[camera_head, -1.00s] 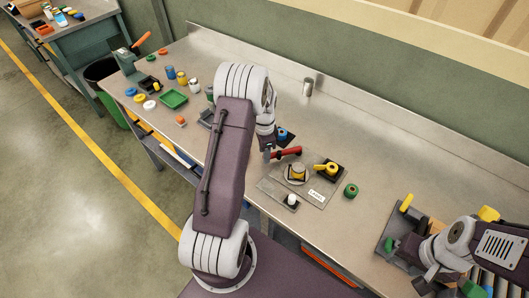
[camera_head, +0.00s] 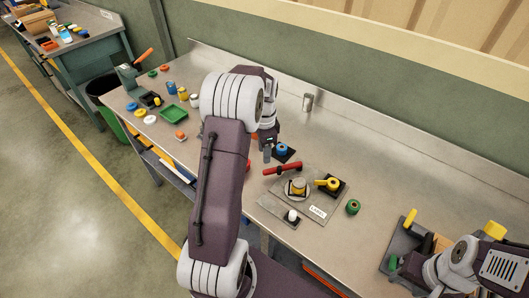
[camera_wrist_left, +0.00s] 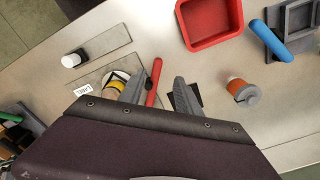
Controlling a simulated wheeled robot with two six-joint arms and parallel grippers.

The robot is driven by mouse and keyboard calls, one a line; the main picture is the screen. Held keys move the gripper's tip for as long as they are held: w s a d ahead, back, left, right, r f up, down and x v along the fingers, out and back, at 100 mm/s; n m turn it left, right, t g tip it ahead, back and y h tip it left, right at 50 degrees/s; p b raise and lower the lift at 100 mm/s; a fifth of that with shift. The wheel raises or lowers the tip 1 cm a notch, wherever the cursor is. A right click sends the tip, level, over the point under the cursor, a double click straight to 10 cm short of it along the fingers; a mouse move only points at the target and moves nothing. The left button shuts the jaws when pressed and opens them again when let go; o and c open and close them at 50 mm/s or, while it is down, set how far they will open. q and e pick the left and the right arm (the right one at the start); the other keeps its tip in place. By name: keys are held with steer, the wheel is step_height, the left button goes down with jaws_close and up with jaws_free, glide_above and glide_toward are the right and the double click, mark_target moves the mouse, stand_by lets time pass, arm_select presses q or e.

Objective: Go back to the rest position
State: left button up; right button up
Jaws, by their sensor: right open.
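My left gripper (camera_head: 268,154) is above the bench, beyond the red-handled tool (camera_head: 283,168). In the left wrist view its two fingers (camera_wrist_left: 160,92) stand apart with nothing gripped. The red tool (camera_wrist_left: 153,82) lies on the bench beneath, showing between them. A grey plate with a white label (camera_head: 317,211) holds a yellow-banded round piece (camera_head: 298,187) and a yellow-handled piece (camera_head: 331,184).
A green tray (camera_head: 173,114) and several coloured pieces stand on the left of the bench. The left wrist view shows a red tray (camera_wrist_left: 210,24) and an orange spool (camera_wrist_left: 239,88). The back middle of the bench is mostly clear.

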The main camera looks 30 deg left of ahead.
stand_by(0.5)
arm_select(q)
steer(key=s+d+r+m, duration=0.1)
steer(key=s+d+r, duration=0.1)
steer(key=d, duration=0.4)
steer(key=s+d+r+m, duration=0.1)
steer(key=s+d+r, duration=0.1)
steer(key=d, duration=0.3)
steer(key=s+d+f+n, duration=0.2)
steer(key=s+n, duration=0.3)
steer(key=s, duration=0.1)
steer(key=s+d+f+n+t, duration=0.1)
steer(key=s+d+f+n, duration=0.1)
steer(key=s+n, duration=0.3)
steer(key=shift+s+d+f, duration=0.35)
steer(key=shift+f, duration=0.1)
